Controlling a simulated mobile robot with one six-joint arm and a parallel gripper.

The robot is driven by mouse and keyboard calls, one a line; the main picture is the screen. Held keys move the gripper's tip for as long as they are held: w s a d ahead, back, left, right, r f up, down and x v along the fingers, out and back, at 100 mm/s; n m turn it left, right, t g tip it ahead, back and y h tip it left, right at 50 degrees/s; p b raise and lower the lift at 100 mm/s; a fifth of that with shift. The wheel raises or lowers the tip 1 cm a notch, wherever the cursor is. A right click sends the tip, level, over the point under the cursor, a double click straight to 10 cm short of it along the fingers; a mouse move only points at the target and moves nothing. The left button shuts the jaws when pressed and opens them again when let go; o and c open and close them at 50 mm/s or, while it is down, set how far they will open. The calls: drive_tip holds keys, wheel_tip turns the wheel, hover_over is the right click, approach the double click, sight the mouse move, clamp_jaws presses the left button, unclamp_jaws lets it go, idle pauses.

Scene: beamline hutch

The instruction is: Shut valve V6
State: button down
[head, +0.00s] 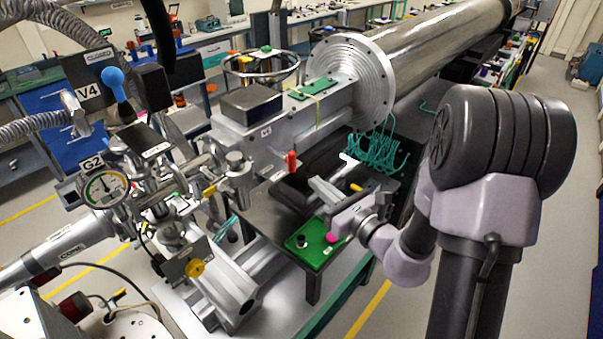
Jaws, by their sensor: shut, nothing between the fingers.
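No label that I can clearly read as V6 shows. A small label on the grey valve body (283,135) beside the large flange is too small to read for certain. A round handwheel (262,68) sits above a dark box near that body. A red handle (291,161) stands upright just below the body. The V4 label (88,92) is readable at the upper left, next to a blue-knobbed lever (117,84). My gripper (322,188) is shut and empty, over the dark bench area right of and below the red handle, apart from it.
A large steel tube (430,50) runs to the upper right from its flange (352,78). Teal cables (378,152) hang below it. A green tray (312,250) lies on the bench edge below my gripper. Gauge G2 (103,188) and pipework crowd the left. Floor at right is open.

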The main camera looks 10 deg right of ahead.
sight(289, 163)
drive_tip(key=x, duration=0.7)
drive_tip(key=x, duration=0.2)
drive_tip(key=a+p+x, duration=0.1)
drive_tip(key=x, duration=0.2)
drive_tip(key=shift+s+r, duration=0.1)
